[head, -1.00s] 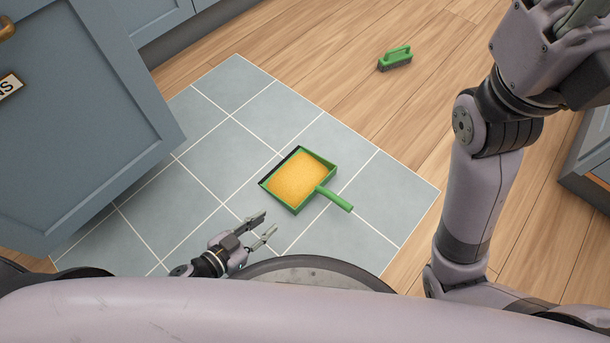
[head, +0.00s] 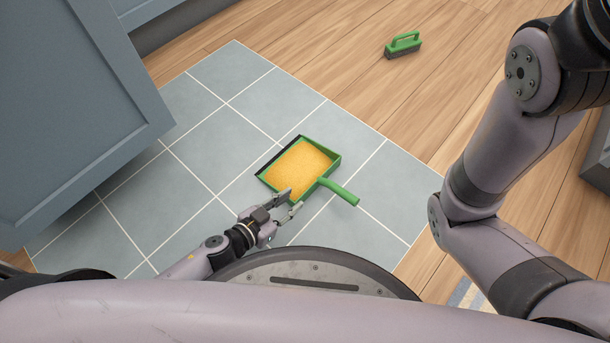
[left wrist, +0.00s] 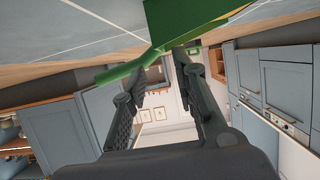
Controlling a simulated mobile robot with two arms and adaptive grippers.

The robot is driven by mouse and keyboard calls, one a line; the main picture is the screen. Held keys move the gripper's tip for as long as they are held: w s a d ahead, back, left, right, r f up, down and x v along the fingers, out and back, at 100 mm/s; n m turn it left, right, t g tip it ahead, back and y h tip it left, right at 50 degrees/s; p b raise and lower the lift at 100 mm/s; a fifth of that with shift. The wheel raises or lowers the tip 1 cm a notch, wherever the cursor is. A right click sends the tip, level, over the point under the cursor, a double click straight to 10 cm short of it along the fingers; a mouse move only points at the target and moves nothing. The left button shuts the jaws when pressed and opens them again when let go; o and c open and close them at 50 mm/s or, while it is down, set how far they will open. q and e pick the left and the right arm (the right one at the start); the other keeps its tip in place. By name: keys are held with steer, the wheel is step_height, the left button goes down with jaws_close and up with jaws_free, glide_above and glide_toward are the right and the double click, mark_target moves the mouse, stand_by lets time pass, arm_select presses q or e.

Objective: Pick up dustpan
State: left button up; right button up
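The dustpan (head: 334,166) is green with a dark front lip and lies on the grey tiles, filled with a yellow-orange grainy material (head: 298,169). Its green handle (head: 343,194) points to the lower right. My left gripper (head: 287,205) is open and empty at the dustpan's near edge; I cannot tell whether it touches. In the left wrist view the dustpan (left wrist: 185,22) is at the top, with its handle (left wrist: 122,72) running left, beyond the open fingers (left wrist: 160,75). My right arm shows at the right of the head view, but its gripper is out of frame.
A green-handled brush (head: 403,45) stands on the wood floor at the back. A blue-grey cabinet door (head: 75,110) stands at the left over the tiles. The tiles (head: 225,145) around the dustpan are clear.

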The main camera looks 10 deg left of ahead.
mark_target(309, 189)
arm_select(q)
steer(key=b+x, duration=0.2)
steer(key=x, duration=0.5)
steer(key=shift+w+d+f+b, duration=0.2)
steer(key=shift+w+b, duration=0.15)
steer(key=shift+b, duration=0.05)
jaws_close()
stand_by(0.3)
